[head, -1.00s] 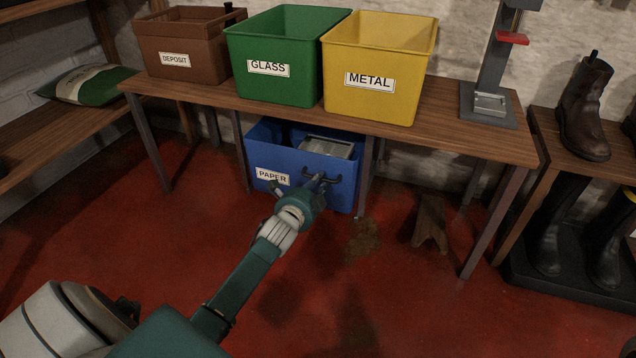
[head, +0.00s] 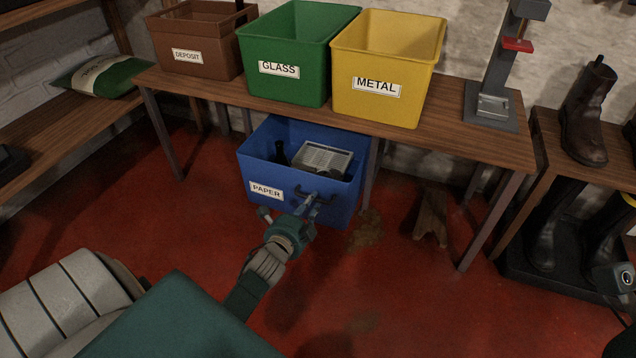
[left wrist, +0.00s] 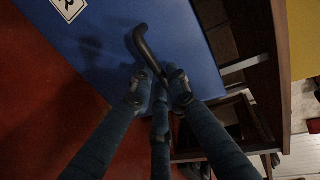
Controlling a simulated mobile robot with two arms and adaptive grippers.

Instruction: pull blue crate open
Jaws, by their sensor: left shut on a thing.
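The blue crate (head: 258,172) with the PAPER label stands under the wooden table, its front part out past the table's front edge. It holds a grey slatted item (head: 325,158) and a dark item (head: 281,152). My left gripper (head: 309,204) is at the crate's front, shut on its black handle (head: 328,194). In the left wrist view the fingers (left wrist: 160,82) close around the dark curved handle (left wrist: 146,46) against the blue front (left wrist: 185,40). The fingers partly hide the handle.
The wooden table (head: 455,135) carries brown DEPOSIT (head: 185,72), green GLASS (head: 318,85) and yellow METAL (head: 350,100) bins. A table leg (head: 373,165) stands close to the crate's right side. Brown debris (head: 366,232) lies right of the crate. Red floor in front is clear.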

